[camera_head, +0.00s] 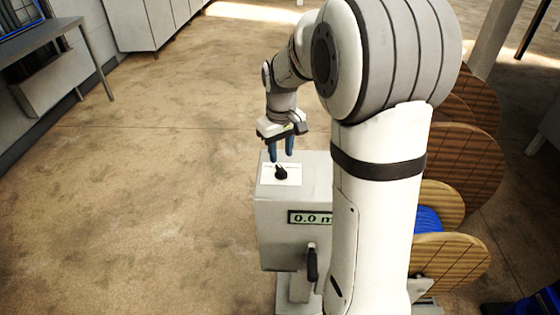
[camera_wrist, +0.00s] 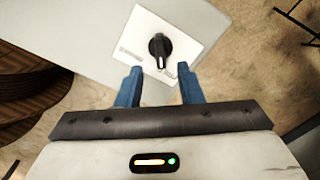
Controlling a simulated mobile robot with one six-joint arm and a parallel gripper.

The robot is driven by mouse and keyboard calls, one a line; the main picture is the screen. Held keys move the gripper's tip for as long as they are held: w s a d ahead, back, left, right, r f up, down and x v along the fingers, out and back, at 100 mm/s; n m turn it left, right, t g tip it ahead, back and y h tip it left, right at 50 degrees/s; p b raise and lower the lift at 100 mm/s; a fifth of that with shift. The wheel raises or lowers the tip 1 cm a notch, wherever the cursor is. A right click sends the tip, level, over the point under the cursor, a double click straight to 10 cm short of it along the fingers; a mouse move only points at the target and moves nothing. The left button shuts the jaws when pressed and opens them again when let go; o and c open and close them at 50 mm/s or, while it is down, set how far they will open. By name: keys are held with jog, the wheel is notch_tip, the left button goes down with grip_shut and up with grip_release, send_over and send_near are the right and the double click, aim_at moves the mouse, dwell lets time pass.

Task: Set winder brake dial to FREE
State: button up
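The winder brake dial (camera_head: 281,173) is a black knob on a white label plate on top of a grey control box (camera_head: 285,225). In the wrist view the dial (camera_wrist: 160,48) shows a pale pointer line, directed down toward my gripper, between two labels too blurred to read surely. My gripper (camera_head: 281,157) is above the box, just behind the dial in the head view. Its blue fingers are apart with nothing between them. In the wrist view the gripper (camera_wrist: 159,75) has the dial beyond and between its fingertips, apparently not touching.
The box front has a display (camera_head: 308,218) reading "0.0 m", partly hidden by my arm, and a black handle (camera_head: 312,264). Wooden reels (camera_head: 450,262), one with blue material, stand at the right. The floor at left is clear up to a table (camera_head: 45,45).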

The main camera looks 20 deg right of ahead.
aim_at(281, 168)
notch_tip(281, 168, up, 2)
jog(key=shift+r, duration=0.45)
dwell(0.5)
